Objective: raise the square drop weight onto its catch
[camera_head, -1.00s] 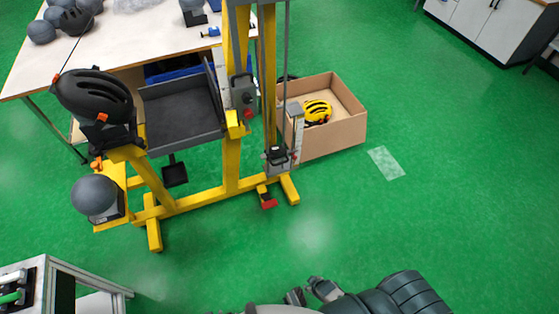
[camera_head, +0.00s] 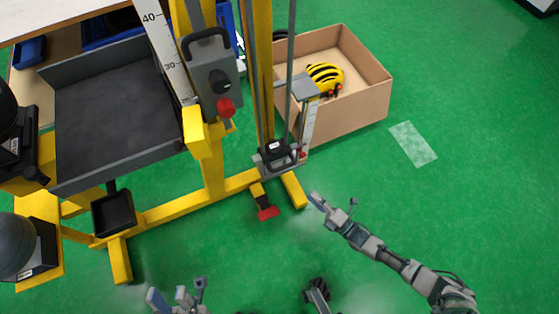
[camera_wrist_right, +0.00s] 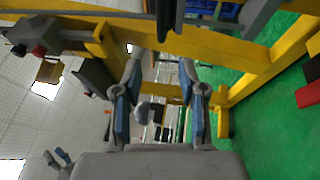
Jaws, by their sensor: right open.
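In the head view, a dark square block with a black handle (camera_head: 277,153) sits low on the guide rods near the tower's foot; I take it for the drop weight. Higher on the yellow post is a grey box with a black loop handle and a red knob (camera_head: 212,80); I cannot tell if it belongs to the catch. My right gripper (camera_head: 333,205) is open and empty, right of and below the low block, apart from it. Its spread fingers show in the wrist view (camera_wrist_right: 161,62). My left gripper (camera_head: 178,294) is open and empty at the bottom edge.
A red-ended foot part (camera_head: 267,212) juts out at the base. A dark tray (camera_head: 120,115) fills the left. Green floor (camera_head: 470,200) is free at right.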

